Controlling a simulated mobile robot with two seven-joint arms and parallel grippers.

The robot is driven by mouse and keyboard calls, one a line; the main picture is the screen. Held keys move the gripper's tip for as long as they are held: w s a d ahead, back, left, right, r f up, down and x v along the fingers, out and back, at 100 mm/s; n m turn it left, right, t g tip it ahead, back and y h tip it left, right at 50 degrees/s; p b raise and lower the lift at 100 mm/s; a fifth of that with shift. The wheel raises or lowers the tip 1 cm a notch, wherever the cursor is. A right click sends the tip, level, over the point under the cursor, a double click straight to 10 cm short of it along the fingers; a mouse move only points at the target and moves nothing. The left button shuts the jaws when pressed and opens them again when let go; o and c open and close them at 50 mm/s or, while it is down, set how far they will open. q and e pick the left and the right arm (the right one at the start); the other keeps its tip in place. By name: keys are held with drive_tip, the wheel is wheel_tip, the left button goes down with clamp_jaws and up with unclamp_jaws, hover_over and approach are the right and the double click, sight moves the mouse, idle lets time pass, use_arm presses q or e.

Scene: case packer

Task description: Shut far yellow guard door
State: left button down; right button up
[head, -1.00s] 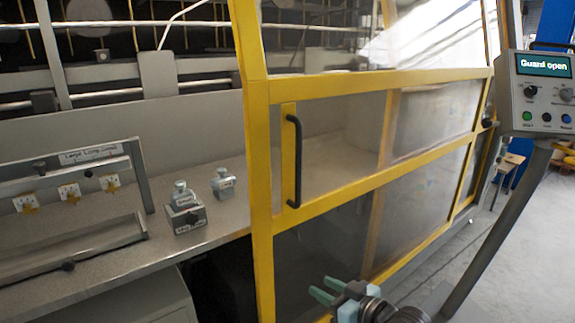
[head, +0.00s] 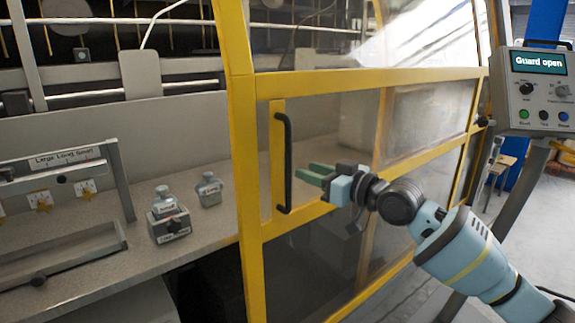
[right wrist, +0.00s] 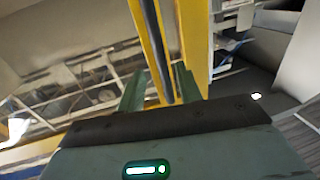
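The yellow guard door (head: 247,180) stands in the middle of the head view, a yellow frame with clear panels. Its dark upright bar handle (head: 284,165) is on a yellow strip near the left edge. My right gripper (head: 308,173) is open and empty just right of the handle, its green fingers pointing at it. In the right wrist view the handle (right wrist: 160,50) shows between and beyond the two spread fingers (right wrist: 159,90); contact cannot be told. The control panel (head: 541,92) reads "Guard open". My left gripper is not in view.
The panel's slanted post (head: 505,215) stands at the right, near my right arm. Open floor shows beyond it.

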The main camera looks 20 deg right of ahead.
sight(291, 165)
drive_tip(key=x, duration=0.7)
clamp_jaws()
idle(0.3)
